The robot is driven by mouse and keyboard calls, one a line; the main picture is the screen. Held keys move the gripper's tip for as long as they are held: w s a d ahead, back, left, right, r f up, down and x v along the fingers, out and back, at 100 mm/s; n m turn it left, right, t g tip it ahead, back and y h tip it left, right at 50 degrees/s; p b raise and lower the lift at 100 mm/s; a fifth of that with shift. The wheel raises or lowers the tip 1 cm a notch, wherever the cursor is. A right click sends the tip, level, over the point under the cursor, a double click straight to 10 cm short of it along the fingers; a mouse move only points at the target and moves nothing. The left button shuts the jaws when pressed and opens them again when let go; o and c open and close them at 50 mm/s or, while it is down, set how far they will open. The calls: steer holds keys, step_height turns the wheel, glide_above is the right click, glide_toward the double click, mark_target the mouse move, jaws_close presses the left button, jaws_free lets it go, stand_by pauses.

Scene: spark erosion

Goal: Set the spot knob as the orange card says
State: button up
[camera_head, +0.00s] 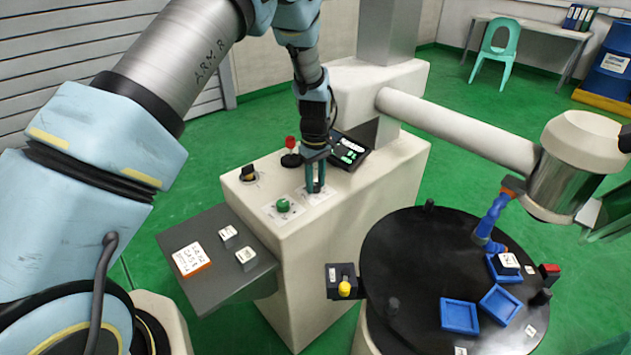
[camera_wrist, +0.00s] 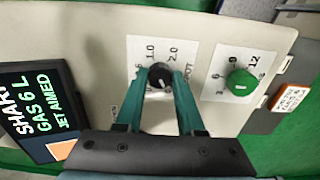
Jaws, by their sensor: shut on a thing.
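The spot knob (camera_wrist: 159,71) is black with a pale pointer line. It sits on a white dial plate (camera_wrist: 140,50) marked 1.0 and 2.0, with part of the lettering hidden. My gripper (camera_wrist: 163,84) is shut on this knob, a teal finger on each side.
A green knob (camera_head: 283,205) on its own dial stands beside my gripper. A screen (camera_wrist: 32,110) reads GAS 6 L and JET AIMED. A red-topped lever (camera_head: 291,146) and a black knob (camera_head: 248,173) are close by. Blue trays (camera_head: 459,316) lie on the round black table.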

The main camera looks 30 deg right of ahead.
jaws_close()
steer(key=shift+m+b, duration=0.3)
steer(key=shift+m, duration=0.1)
steer(key=shift+m+b, duration=0.35)
steer(key=shift+m, duration=0.35)
steer(key=m+b, duration=0.1)
steer(key=m, duration=0.2)
steer(key=shift+b, duration=0.35)
steer(key=m+b, duration=0.1)
steer(key=m, duration=0.5)
steer(key=shift+m+b, duration=0.3)
steer(key=shift+b, duration=0.05)
steer(key=o, duration=1)
jaws_free()
steer(key=shift+r, duration=0.1)
